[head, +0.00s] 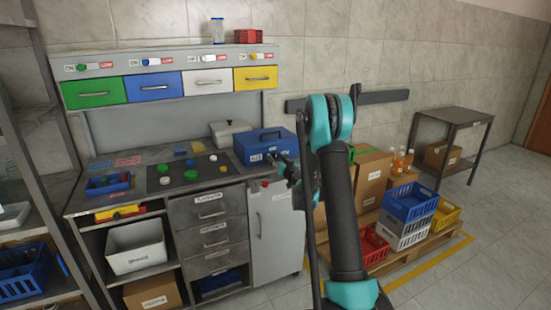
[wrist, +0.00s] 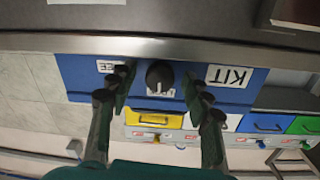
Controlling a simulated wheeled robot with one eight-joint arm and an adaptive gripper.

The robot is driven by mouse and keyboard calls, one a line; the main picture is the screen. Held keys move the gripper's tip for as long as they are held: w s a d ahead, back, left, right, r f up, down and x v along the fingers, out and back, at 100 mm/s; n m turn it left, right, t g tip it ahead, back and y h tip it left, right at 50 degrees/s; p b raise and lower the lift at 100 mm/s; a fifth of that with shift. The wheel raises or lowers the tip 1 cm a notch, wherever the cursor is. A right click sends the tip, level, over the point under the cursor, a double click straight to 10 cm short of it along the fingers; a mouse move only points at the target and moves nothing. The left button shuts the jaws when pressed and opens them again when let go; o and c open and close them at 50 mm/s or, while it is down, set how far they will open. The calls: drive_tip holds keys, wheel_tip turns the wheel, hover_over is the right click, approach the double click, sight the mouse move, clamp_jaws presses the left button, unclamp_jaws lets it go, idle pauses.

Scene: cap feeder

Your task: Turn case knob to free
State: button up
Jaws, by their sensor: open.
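The blue case (head: 265,143) stands at the right end of the workbench, with a dark handle on its lid. In the wrist view, which is upside down, its blue front (wrist: 85,85) bears a KIT label (wrist: 230,76) and a partly covered label (wrist: 110,66) ending in EE. The dark round knob (wrist: 160,74) sits between them, with a partly hidden white label behind it. My gripper (wrist: 157,84) is open, one finger on each side of the knob. Gaps show beside the knob; contact cannot be told. In the head view my gripper (head: 285,165) is at the case's front.
The workbench (head: 75,205) holds several coloured caps, a blue tray (head: 108,184) and a white lidded box (head: 230,132) near the case. Coloured drawers (head: 155,87) are above. A grey cabinet door (head: 276,230) is below the case. Crates and cartons stand on a pallet at right.

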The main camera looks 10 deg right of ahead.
drive_tip(key=shift+c, duration=0.5)
clamp_jaws()
drive_tip(key=shift+m, duration=0.3)
drive_tip(key=m, duration=0.3)
drive_tip(key=shift+m, duration=0.4)
drive_tip(key=m, duration=0.4)
drive_tip(key=shift+m, duration=0.3)
drive_tip(key=m, duration=0.4)
drive_tip(key=shift+g+y, duration=0.3)
drive_tip(key=m, duration=0.4)
drive_tip(key=shift+d, duration=0.1)
drive_tip(key=shift+m, duration=0.3)
